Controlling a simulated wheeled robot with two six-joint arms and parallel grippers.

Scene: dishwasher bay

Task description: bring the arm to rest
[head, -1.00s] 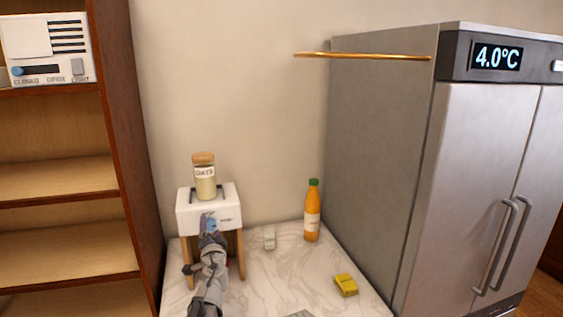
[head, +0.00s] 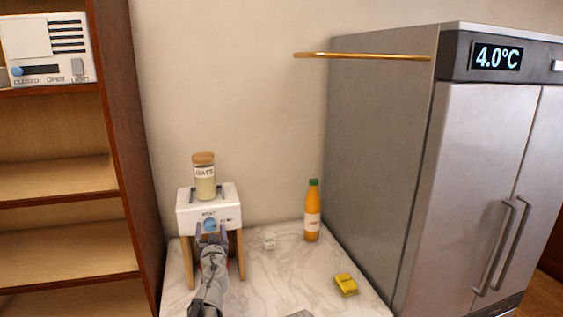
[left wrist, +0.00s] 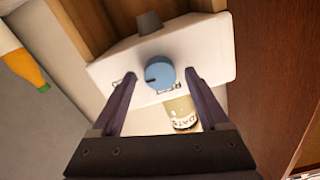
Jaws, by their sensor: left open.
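My left gripper (head: 209,236) is open and empty in front of a white box-shaped unit (head: 228,209) on wooden legs. A blue round knob (head: 209,225) on the unit's front shows just beyond the fingertips. In the left wrist view the open fingers (left wrist: 160,78) stand on either side of the blue knob (left wrist: 160,73), apart from each other; whether they touch it I cannot tell. A jar labelled OATS (head: 204,180) stands upright on the unit; it also shows in the left wrist view (left wrist: 181,112). My right gripper is not in view.
A tall steel fridge (head: 380,150) stands right, wooden shelves (head: 55,250) left. The counter's middle is mostly clear.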

